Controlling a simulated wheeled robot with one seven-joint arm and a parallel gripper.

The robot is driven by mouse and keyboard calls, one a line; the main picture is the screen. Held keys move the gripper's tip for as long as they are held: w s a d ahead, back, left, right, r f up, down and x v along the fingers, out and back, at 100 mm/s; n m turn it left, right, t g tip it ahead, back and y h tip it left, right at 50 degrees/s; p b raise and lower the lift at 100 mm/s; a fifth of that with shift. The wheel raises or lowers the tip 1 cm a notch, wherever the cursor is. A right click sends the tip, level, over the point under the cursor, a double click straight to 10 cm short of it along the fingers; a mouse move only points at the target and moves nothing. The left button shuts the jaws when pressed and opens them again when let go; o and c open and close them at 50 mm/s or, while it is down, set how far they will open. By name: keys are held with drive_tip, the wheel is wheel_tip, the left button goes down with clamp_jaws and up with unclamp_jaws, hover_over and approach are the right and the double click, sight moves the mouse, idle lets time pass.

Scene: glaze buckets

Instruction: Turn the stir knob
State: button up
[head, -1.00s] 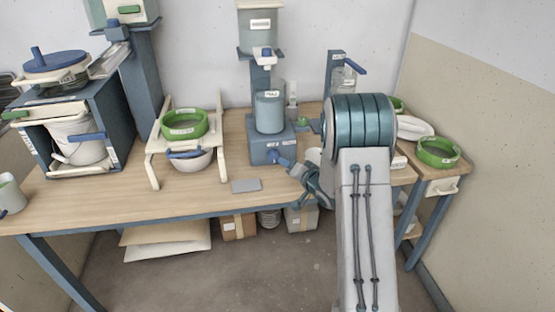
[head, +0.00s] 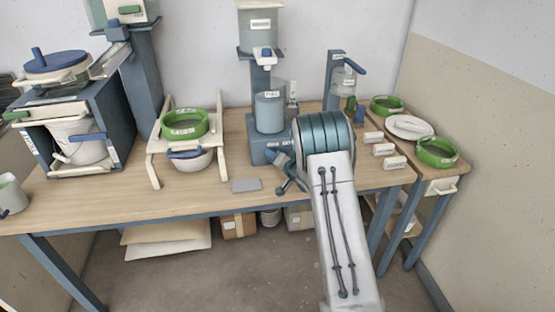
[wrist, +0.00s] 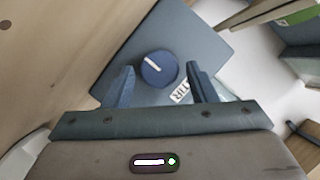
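The stir knob (wrist: 158,69) is a round dark-blue dial with a white line on it. It is on the blue-grey stand, beside a partly hidden label (wrist: 181,92) that reads "TIR". My gripper (wrist: 160,84) is open in the wrist view, one finger on each side of the knob's near side. The fingertips look apart from the knob, but I cannot tell the depth gap. In the head view my gripper (head: 283,174) is at the front of the mixer stand (head: 257,152), low by the table's front edge, and partly hides the knob area.
A grey flat plate (head: 246,185) lies on the table left of my gripper. A cream rack with a green ring (head: 184,125) and a bowl stands further left. Small labelled blocks (head: 383,149) and a side table with green rings (head: 436,153) are at the right.

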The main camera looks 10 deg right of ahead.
drive_tip(key=c, duration=0.7)
drive_tip(key=shift+b, duration=0.3)
